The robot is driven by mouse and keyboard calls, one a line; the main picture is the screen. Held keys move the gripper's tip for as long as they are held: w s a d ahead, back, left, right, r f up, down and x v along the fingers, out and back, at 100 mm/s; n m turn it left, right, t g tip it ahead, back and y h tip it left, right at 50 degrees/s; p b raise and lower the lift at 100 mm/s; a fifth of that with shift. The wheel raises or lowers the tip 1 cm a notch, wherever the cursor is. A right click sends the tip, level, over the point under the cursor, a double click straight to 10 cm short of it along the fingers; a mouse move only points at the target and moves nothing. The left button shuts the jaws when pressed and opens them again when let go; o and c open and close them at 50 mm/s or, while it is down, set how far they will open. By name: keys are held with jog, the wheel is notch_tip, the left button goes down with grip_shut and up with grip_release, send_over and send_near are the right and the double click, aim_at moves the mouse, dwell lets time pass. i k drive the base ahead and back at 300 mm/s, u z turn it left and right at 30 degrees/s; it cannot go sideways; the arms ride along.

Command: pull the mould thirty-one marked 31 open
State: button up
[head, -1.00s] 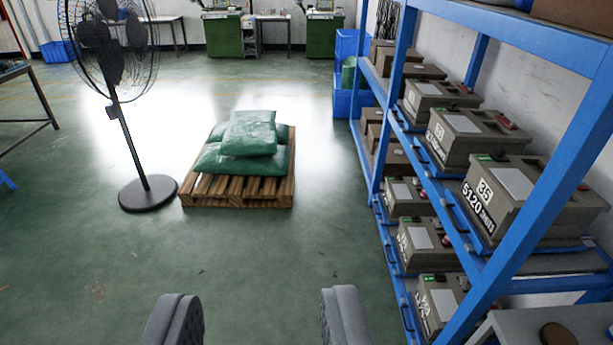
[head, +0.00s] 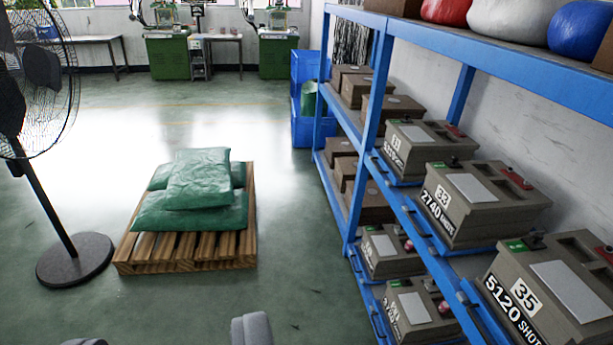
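Moulds marked 33 (head: 483,203) and 35 (head: 555,290) sit on the upper mould level of the blue rack at the right. Behind 33 is a similar grey-brown mould (head: 428,150); its small plate seems to read 31, but it is hard to read. It rests on a blue pull-out tray (head: 397,173) with a handle at its front. My gripper (head: 168,338) shows only its two grey fingertips at the bottom edge, wide apart and empty. It is over the floor, left of the rack and apart from the moulds.
The blue rack (head: 350,127) fills the right side, with more moulds on a lower level (head: 393,252). A pallet (head: 185,250) with green sacks (head: 195,190) and a standing fan (head: 75,260) stand at left. Bare floor lies between pallet and rack.

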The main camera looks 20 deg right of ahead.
aim_at(407, 148)
jog(key=i, duration=1.75)
jog(key=z, duration=0.9)
jog(key=i, duration=1.65)
jog(key=u, duration=0.05)
